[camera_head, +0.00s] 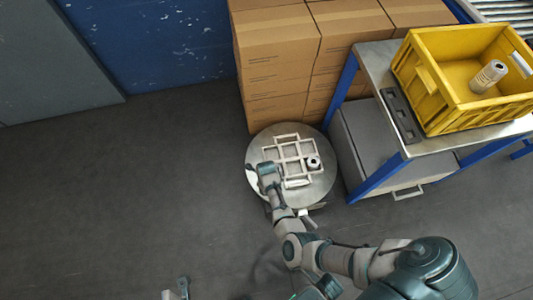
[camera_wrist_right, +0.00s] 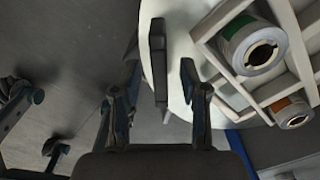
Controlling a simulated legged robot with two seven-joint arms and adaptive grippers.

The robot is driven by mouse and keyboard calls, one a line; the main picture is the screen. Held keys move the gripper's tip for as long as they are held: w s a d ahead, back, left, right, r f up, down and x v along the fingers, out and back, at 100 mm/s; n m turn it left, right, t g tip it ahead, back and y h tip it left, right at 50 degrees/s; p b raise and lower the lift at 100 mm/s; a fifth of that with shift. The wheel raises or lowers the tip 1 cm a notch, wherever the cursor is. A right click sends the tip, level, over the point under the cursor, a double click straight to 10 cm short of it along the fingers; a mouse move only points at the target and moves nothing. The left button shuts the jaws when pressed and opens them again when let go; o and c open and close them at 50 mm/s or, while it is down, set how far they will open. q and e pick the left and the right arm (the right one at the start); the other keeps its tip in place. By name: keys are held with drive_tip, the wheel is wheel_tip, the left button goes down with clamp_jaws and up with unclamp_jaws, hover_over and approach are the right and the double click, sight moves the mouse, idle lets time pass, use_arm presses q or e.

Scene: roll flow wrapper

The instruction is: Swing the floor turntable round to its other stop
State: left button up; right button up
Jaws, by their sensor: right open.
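The floor turntable (camera_head: 255,153) is a round pale metal disc, low on the floor in front of the cardboard boxes. A white divided rack (camera_head: 290,140) rests on it and holds a white roll (camera_head: 314,163). In the right wrist view, the rack shows a green-lined roll (camera_wrist_right: 250,45) and an orange-lined roll (camera_wrist_right: 291,112). My right gripper (camera_head: 266,170) is over the disc's left side. Its fingers (camera_wrist_right: 160,80) are open, with a dark bar (camera_wrist_right: 157,55) between them near the rim; I cannot tell whether they touch it. A part at the head view's bottom edge may be my left gripper (camera_head: 181,288).
Stacked cardboard boxes (camera_head: 275,60) stand close behind the disc. A blue-legged metal bench (camera_head: 370,60) with a yellow crate (camera_head: 440,105) is at its right, with a grey cabinet (camera_head: 360,145) underneath. The grey floor (camera_head: 120,190) to the left is clear.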

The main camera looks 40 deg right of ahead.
wheel_tip(320, 180, up, 10)
drive_tip(key=shift+r, duration=0.25)
idle(0.4)
